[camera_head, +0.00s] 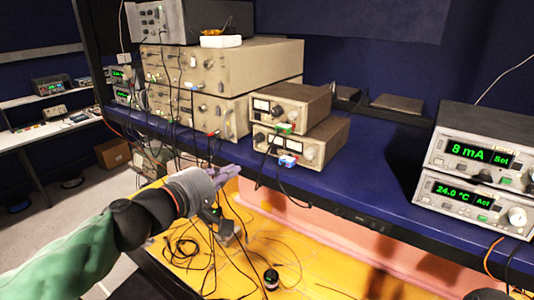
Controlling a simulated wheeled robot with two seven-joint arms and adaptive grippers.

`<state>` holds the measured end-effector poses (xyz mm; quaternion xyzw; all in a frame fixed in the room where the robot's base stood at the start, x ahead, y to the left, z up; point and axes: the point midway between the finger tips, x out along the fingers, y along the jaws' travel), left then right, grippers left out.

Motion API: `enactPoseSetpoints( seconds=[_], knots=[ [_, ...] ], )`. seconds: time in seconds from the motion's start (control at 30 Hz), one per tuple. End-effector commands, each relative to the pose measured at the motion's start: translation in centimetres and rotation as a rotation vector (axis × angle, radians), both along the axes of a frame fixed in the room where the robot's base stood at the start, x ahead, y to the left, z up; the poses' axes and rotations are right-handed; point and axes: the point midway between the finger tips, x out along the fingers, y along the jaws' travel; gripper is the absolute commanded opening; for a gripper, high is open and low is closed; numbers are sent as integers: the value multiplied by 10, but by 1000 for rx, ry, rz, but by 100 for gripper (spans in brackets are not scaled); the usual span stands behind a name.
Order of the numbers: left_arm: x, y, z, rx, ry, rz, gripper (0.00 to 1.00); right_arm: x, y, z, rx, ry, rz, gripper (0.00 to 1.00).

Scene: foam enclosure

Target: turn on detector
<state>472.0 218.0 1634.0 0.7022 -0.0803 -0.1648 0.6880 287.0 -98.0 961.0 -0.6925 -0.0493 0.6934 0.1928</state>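I cannot tell for sure which instrument is the detector. Two small beige boxes with dials and knobs, an upper one (291,107) and a lower one (301,142), are stacked mid-shelf. At the right, two units with green displays are stacked: the upper one (470,153) reads 8 mA and the lower one (470,201) reads 24.0 °C. My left gripper (231,173) is in front of the blue shelf's edge, below and left of the small beige boxes. It appears to touch no instrument. Its finger opening is unclear from this angle.
Large beige rack units (215,67) stand at the back left of the blue shelf (372,178). Black cables hang in front of them. Below is a yellow work surface (311,257) with loose wires and a small round dark object (271,278). The shelf between the small boxes and display units is mostly clear.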

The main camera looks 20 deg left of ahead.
Motion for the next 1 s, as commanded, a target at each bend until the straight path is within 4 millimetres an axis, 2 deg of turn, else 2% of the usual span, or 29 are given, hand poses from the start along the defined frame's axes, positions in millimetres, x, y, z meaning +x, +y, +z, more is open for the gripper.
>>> enactPoseSetpoints(
  seconds=[0.17,0.27,0.8,1.0],
  knots=[
    [5,-2,-1,-1,1,0,0,0,0,-1,0,0,0,48],
    [15,-5,-3,1,3,-2,0,0,0,-2,0,0,0,48],
    [104,-38,-15,0,2,-1,0,0,0,-10,0,0,0,48],
    [124,-45,-17,0,2,0,0,0,0,-10,0,0,0,48]
  ],
)
